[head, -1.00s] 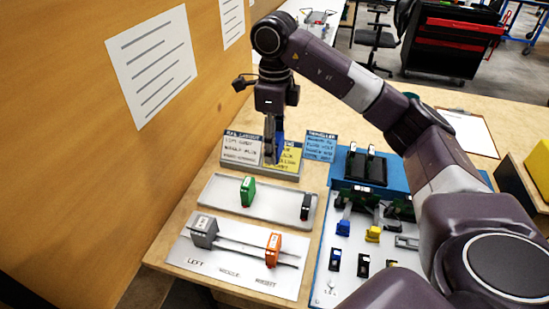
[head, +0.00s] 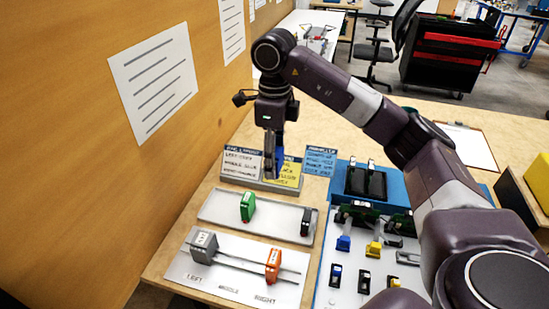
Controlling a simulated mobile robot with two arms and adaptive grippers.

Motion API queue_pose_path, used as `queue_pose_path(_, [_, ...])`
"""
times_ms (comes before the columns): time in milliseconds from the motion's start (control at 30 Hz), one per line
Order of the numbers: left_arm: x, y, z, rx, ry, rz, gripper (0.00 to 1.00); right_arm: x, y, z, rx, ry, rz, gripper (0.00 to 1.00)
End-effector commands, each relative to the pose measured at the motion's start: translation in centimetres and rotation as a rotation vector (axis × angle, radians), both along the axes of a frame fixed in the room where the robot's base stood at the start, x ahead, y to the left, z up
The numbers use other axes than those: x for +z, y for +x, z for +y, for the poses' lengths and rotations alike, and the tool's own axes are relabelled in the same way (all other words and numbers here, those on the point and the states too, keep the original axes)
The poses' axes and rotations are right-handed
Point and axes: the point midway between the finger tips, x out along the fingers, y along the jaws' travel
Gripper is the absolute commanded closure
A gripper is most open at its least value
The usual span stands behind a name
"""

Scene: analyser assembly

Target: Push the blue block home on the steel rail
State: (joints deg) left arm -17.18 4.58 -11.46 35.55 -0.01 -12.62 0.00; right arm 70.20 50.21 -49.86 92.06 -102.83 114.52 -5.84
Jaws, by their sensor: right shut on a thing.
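The steel rail (head: 238,264) runs across a pale plate (head: 215,286) marked LEFT, MIDDLE and RIGHT. A grey block (head: 203,246) sits on it at the left and an orange block (head: 273,264) at the right; the stretch between them is bare. My right gripper (head: 272,174) points down in front of the label cards, well behind the rail. It is shut on the blue block (head: 280,137), which is mostly hidden by the fingers. My left gripper is out of view.
A tray (head: 225,223) behind the rail plate holds a green block (head: 247,206) and a small black block (head: 306,222). Label cards (head: 241,163) stand behind it. A blue-edged board (head: 328,292) with connectors lies to the right. A wooden wall (head: 80,170) bounds the left.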

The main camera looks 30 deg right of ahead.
Motion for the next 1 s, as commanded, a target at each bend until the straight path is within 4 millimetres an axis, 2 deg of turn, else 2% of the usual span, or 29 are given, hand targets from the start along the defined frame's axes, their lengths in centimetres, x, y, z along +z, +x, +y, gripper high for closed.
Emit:
queue_pose_path(133, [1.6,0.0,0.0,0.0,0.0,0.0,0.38,-0.9,0.0,1.2,-0.003,0.001,0.005,0.81])
queue_pose_path(233, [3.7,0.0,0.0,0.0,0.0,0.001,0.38,-2.6,-0.1,2.9,-0.01,0.0,0.009,0.81])
queue_pose_path(367, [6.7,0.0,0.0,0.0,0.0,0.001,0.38,-5.7,-1.0,6.3,-0.014,0.002,0.011,0.81])
queue_pose_path(600, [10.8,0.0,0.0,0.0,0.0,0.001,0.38,-10.7,-4.4,12.4,-0.004,0.002,0.007,0.81])
queue_pose_path(800, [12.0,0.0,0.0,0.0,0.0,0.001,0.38,-12.7,-6.4,15.1,0.002,0.002,0.002,0.81])
queue_pose_path(1000, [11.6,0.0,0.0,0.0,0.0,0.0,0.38,-13.7,-6.6,15.4,0.001,-0.001,-0.001,0.81])
